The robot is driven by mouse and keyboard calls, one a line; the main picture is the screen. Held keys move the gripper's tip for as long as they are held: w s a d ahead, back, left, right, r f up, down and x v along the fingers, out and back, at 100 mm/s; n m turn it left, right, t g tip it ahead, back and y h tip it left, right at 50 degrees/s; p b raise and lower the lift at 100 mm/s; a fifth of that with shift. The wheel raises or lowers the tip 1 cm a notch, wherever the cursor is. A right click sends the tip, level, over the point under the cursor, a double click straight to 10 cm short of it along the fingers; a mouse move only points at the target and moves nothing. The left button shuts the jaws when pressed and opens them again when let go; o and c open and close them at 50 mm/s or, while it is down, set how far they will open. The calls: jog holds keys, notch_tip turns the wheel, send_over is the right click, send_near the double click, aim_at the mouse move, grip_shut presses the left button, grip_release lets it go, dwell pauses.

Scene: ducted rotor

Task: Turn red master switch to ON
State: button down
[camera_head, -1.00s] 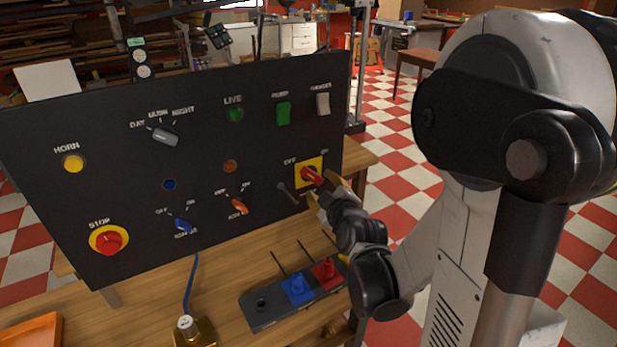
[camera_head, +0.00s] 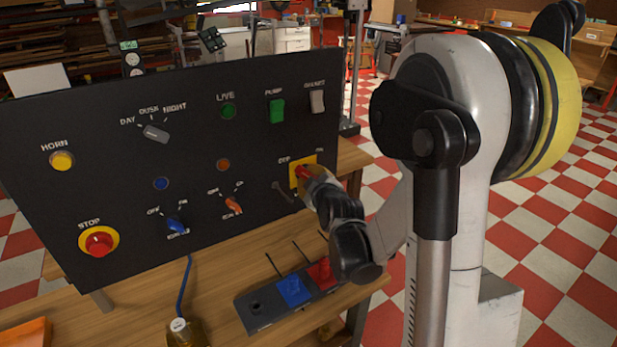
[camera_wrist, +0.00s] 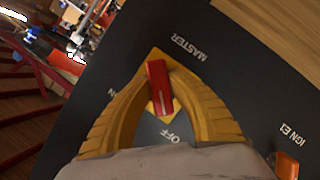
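The red master switch (camera_head: 304,173) is a red handle on a yellow square plate at the lower right of the black panel (camera_head: 120,115). In the wrist view the red handle (camera_wrist: 159,88) lies between the two yellow fingers of my gripper (camera_wrist: 162,82). The fingertips are drawn in against both sides of the handle. One end of the handle lies near the OFF label (camera_wrist: 170,135); the MASTER label (camera_wrist: 188,47) is beyond the other end. In the head view my gripper (camera_head: 310,179) partly hides the switch.
An orange knob (camera_wrist: 287,165) by an IGN E1 label is near the wrist view's lower right corner. A blue and red lever block (camera_head: 262,318) stands on the wooden table below. Green and white rocker switches are above.

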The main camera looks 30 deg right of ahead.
dwell(0.4)
jog(key=m+y, duration=0.1)
jog(key=m, duration=0.1)
jog(key=shift+m+g+y, duration=0.3)
jog(key=shift+m, duration=0.1)
jog(key=m+y, duration=0.2)
jog(key=m, duration=0.1)
jog(key=shift+m+y, duration=0.4)
jog(key=m+y+b, duration=0.1)
jog(key=m+y, duration=0.1)
jog(key=m, duration=0.1)
jog(key=shift+a+m+y+b, duration=0.15)
jog(key=shift+m+y+b, duration=0.65)
jog(key=shift+m, duration=0.6)
jog(key=c, duration=1.2)
grip_release()
